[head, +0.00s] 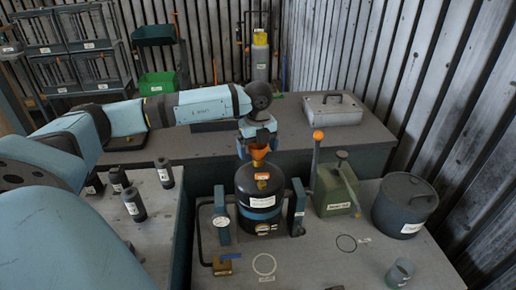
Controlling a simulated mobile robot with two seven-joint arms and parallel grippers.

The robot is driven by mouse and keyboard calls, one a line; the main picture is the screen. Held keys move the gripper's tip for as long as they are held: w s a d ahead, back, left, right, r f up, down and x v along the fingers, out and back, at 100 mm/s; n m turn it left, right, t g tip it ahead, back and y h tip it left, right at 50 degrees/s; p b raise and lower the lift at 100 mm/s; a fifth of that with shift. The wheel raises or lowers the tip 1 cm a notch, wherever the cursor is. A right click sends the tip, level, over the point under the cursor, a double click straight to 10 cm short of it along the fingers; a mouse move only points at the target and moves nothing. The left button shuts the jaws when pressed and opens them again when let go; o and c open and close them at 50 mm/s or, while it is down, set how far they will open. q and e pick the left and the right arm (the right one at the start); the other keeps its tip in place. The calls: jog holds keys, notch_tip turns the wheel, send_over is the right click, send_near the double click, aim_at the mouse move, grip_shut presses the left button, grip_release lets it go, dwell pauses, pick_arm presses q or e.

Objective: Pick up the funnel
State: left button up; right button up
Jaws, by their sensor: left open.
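The orange funnel (260,154) sits upright on top of a dark cylindrical tank (262,192). My left arm reaches in from the left, and its gripper (258,147) points down right at the funnel. The gripper is open, with its fingers about the funnel's upper part and hiding some of it. I cannot tell whether the fingers touch it. My right gripper is not in view.
The tank stands between two blue-grey posts (297,208). A lever with an orange knob (318,135), a green can (335,190) and a lidded grey pot (404,204) stand to the right. Several dark bottles (133,204) stand left. A grey case (332,109) lies behind.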

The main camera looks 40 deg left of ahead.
pick_arm(q)
jog(key=shift+f, duration=0.35)
jog(key=c, duration=0.8)
jog(key=shift+r, duration=0.1)
